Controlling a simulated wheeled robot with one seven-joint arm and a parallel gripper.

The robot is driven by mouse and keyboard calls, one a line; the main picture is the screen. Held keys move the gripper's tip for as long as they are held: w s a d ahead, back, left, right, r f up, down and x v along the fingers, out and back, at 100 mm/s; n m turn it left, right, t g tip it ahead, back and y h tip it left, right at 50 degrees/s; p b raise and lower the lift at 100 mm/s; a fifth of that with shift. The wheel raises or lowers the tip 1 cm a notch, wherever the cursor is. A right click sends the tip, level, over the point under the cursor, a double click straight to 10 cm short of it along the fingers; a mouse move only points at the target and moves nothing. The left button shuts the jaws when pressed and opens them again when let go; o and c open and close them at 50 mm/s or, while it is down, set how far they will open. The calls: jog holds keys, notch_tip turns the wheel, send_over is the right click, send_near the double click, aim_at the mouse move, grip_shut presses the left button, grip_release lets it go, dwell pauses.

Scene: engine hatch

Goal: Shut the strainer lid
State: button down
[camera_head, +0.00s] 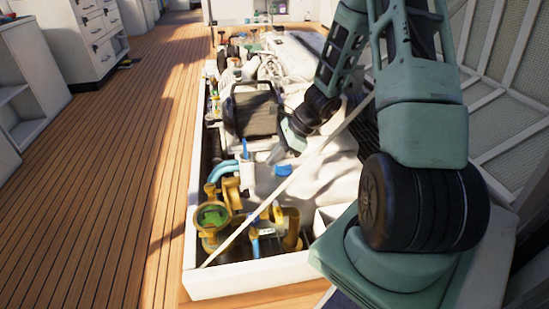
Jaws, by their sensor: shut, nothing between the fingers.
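A brass-coloured strainer (210,240) stands in the near left corner of the engine hatch. At its top is a round brass rim around a green face (213,215). I take this round part to be the strainer lid or the mouth, but at this size I cannot tell which, nor the lid's exact angle. My gripper (273,157) is shut and empty. It points down and to the left over the middle of the hatch, behind and to the right of the strainer and apart from it. Its fingertips are small and partly lost against the pale engine parts.
The white hatch frame (190,215) surrounds the engine. A thin pale bar (290,182) crosses diagonally above the near part. A blue-green hose (222,170) and more brass fittings (291,229) crowd beside the strainer. A dark box (253,110) stands further back. Wooden deck (120,200) lies clear to the left.

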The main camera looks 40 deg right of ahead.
aim_at(236, 195)
jog(key=w+a+f+b, duration=0.3)
jog(key=w+a+f, duration=0.1)
jog(key=a+f, duration=0.1)
jog(key=shift+a+b, duration=0.3)
jog(key=shift+a, duration=0.25)
jog(key=shift+w+r, duration=0.1)
jog(key=shift+r, duration=0.05)
